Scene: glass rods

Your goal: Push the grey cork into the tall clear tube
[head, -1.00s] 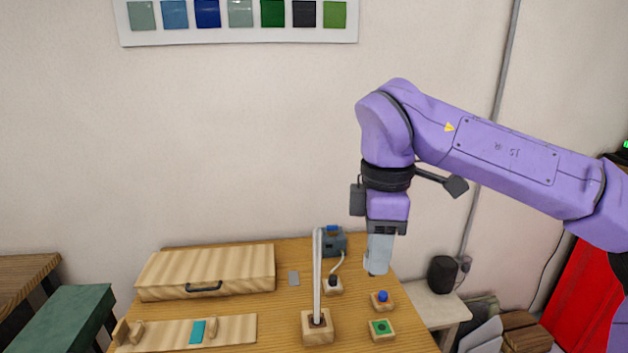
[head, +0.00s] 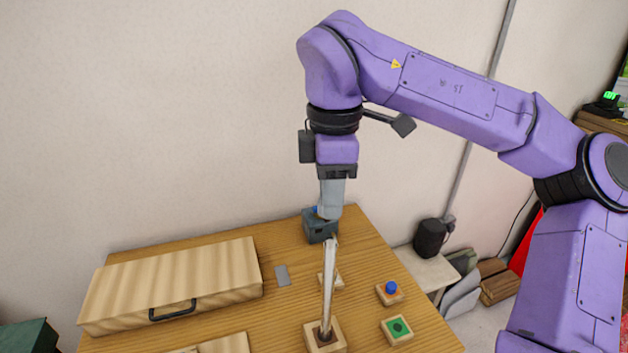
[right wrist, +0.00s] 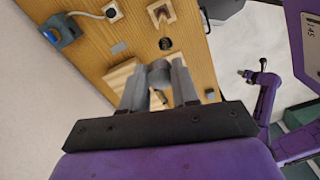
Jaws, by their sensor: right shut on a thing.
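The tall clear tube (head: 329,280) stands upright, slightly tilted in the picture, in a wooden block (head: 337,343) on the table. My right gripper (head: 330,213) points down close above the tube's top in the head view. In the right wrist view (right wrist: 158,84) it is shut on the grey cork (right wrist: 160,73), which shows between the fingertips. The cork cannot be made out in the head view. A dark round opening (right wrist: 166,43), which looks like the tube's mouth, lies beside the cork in the wrist view, apart from it. A purple arm there seems my left; its gripper is unclear.
A wooden case (head: 180,285) with a black handle lies at the left. A grey device (head: 318,228) stands behind the tube. A blue-button block (head: 390,291) and a green-topped block (head: 397,329) sit to the right. A flat grey plate (head: 282,276) lies left.

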